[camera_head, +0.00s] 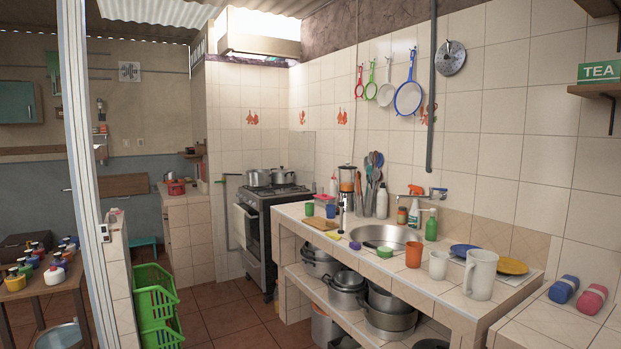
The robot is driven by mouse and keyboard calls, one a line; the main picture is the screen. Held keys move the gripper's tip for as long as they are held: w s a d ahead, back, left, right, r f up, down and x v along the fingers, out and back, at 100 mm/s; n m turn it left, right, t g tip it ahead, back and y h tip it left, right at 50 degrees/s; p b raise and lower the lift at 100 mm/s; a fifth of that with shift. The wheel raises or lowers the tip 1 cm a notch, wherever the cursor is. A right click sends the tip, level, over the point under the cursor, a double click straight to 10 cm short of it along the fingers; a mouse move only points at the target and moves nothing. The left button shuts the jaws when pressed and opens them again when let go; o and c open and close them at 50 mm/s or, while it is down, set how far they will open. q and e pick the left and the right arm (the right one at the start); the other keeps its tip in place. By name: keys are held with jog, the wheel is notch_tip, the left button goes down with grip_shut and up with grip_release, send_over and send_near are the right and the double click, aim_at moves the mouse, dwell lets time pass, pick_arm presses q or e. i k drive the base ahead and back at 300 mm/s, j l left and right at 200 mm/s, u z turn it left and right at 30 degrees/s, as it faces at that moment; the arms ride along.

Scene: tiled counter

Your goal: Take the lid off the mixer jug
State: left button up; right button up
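The mixer is small in the view, so the lid's details cannot be told. Neither of my grippers shows in the head view.
The counter (319,232) holds a sink (386,237), a utensil holder (371,199) beside the mixer, cups, bottles, plates and a white pitcher (480,274). A stove (270,225) stands to the left. Green crates (156,305) and a table with bottles are at the lower left. Tiled floor between is clear.

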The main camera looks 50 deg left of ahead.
aim_at(347, 167)
jog(key=u, duration=1.35)
jog(key=i+j+u, duration=0.2)
jog(key=i+u, duration=0.2)
jog(key=i, duration=0.2)
jog(key=i+u, duration=0.4)
jog(key=i, duration=0.15)
jog(key=i+u, duration=0.3)
jog(key=i, duration=1.05)
jog(key=i+z, duration=0.35)
jog(key=i, duration=0.25)
jog(key=i+j+z, duration=0.15)
jog(key=i+z, duration=0.25)
jog(key=i, duration=0.2)
jog(key=i+z, duration=0.35)
jog(key=i, duration=1)
jog(key=i+j+z, duration=0.15)
jog(key=z, duration=0.15)
